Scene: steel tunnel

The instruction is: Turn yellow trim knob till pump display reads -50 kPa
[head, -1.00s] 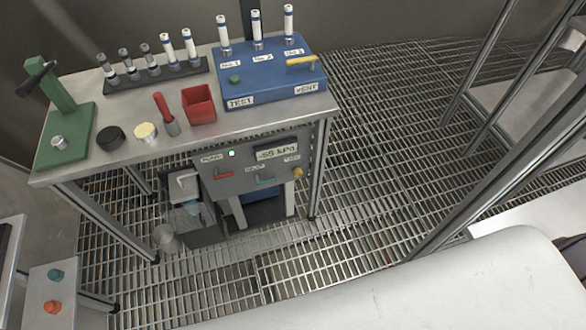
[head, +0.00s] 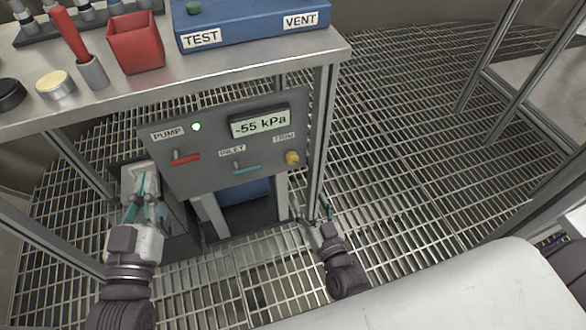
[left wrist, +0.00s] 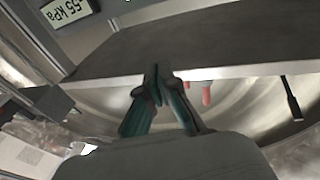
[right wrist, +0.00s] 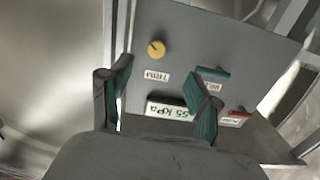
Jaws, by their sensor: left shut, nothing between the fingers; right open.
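The yellow trim knob (head: 292,157) sits at the right end of the grey pump panel (head: 215,185), under the TRIM label. It also shows in the right wrist view (right wrist: 156,48). The pump display (head: 260,123) reads -55 kPa. My right gripper (head: 314,212) is open and empty, below and to the right of the knob, apart from it. In the right wrist view its fingers (right wrist: 160,85) are spread, with the knob beyond and between them. My left gripper (head: 143,190) is shut and empty, left of the panel's lower left side.
The panel also carries a red PUMP lever (head: 186,158), a teal INLET lever (head: 247,168) and a lit lamp (head: 196,127). The bench top (head: 130,100) overhangs above, on a metal leg (head: 322,140) right of the knob. Grating floor lies open to the right.

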